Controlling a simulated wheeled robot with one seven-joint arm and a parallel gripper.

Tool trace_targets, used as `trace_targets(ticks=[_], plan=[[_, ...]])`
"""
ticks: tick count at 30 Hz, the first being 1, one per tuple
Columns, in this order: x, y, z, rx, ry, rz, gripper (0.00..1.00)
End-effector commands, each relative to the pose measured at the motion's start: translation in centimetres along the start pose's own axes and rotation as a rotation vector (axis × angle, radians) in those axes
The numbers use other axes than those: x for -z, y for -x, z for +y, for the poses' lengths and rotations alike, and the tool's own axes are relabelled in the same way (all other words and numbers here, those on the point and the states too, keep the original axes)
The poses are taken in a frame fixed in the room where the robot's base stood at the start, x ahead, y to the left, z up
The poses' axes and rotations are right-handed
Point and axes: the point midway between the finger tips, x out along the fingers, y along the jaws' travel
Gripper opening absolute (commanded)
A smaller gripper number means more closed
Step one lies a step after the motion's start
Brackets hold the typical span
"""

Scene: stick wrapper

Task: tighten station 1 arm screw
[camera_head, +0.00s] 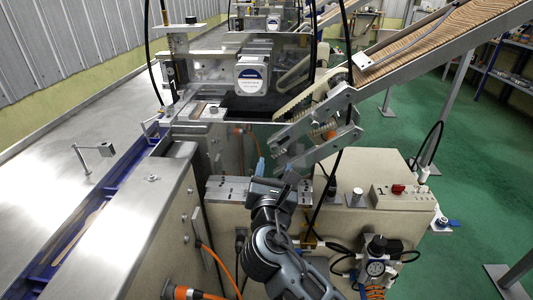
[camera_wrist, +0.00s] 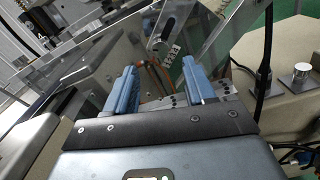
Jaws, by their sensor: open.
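My gripper (camera_wrist: 160,80) is open in the wrist view, with its two blue fingers apart and nothing between them. A slotted metal arm plate (camera_wrist: 185,42) with a small label stands just beyond the fingertips. A dark round piece, possibly the arm screw (camera_wrist: 158,45), shows in it; I cannot tell how tight it is. In the head view my gripper (camera_head: 273,172) is below and left of the slanted metal bracket arm (camera_head: 325,128) at the lower end of the conveyor. The screw is too small to make out there.
The slanted conveyor (camera_head: 430,45) rises to the right. A beige machine body (camera_head: 360,170) carries a control box with a red switch (camera_head: 398,189). A steel-topped cabinet (camera_head: 150,190) stands to the left. Black cables hang near my gripper.

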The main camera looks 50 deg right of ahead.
Motion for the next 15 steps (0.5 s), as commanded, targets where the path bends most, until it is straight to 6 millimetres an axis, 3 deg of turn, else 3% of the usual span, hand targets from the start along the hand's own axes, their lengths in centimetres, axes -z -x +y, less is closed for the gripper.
trace_targets(ticks=[9, 15], plan=[[-0.1, -4.8, 0.1, -0.001, -0.004, 0.001, 0.54], [0.0, -6.2, 0.0, -0.002, -0.003, 0.001, 0.54]])
